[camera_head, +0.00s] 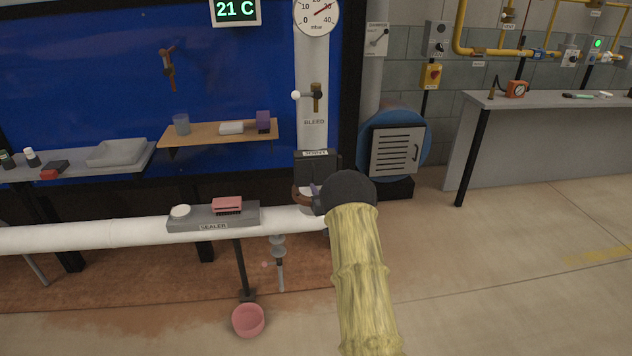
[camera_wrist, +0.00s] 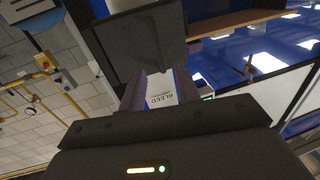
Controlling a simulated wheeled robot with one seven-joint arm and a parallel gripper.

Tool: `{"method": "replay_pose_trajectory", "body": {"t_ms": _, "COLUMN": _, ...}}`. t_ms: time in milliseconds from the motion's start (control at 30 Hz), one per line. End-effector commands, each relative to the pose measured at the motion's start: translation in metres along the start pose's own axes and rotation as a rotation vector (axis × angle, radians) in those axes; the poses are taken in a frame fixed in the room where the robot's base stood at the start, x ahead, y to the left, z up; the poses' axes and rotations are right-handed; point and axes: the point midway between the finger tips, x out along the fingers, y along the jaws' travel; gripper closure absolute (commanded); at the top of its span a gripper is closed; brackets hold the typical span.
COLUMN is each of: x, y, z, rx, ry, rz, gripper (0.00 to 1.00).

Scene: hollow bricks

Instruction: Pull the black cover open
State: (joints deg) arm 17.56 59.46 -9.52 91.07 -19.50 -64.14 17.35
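The black cover (camera_head: 316,168), a dark box front below a "JOINT" label, sits on the white vertical pipe in the head view. In the wrist view a dark panel (camera_wrist: 145,42), which looks like this cover, fills the upper middle. My gripper (camera_head: 315,192) is right below and in front of the cover in the head view, its fingers mostly hidden by my wrist. In the wrist view my gripper (camera_wrist: 161,88) has its two fingers apart, with the "BLEED" label showing between them. The fingertips reach to the panel's edge; I cannot tell whether they touch it.
A grey sealer tray (camera_head: 185,222) with a pink brush (camera_head: 227,204) rests on the white horizontal pipe (camera_head: 80,236) to the left. A wooden shelf (camera_head: 195,136) is behind it. The floor at right is clear.

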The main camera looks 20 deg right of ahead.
Motion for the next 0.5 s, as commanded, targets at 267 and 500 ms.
{"method": "replay_pose_trajectory", "body": {"t_ms": 267, "x": 0.035, "y": 0.000, "z": 0.001, "rx": -0.001, "ry": 0.001, "rz": 0.000, "gripper": 0.67}}
{"method": "replay_pose_trajectory", "body": {"t_ms": 500, "x": 0.051, "y": 0.001, "z": 0.000, "rx": 0.000, "ry": 0.001, "rz": 0.001, "gripper": 0.67}}
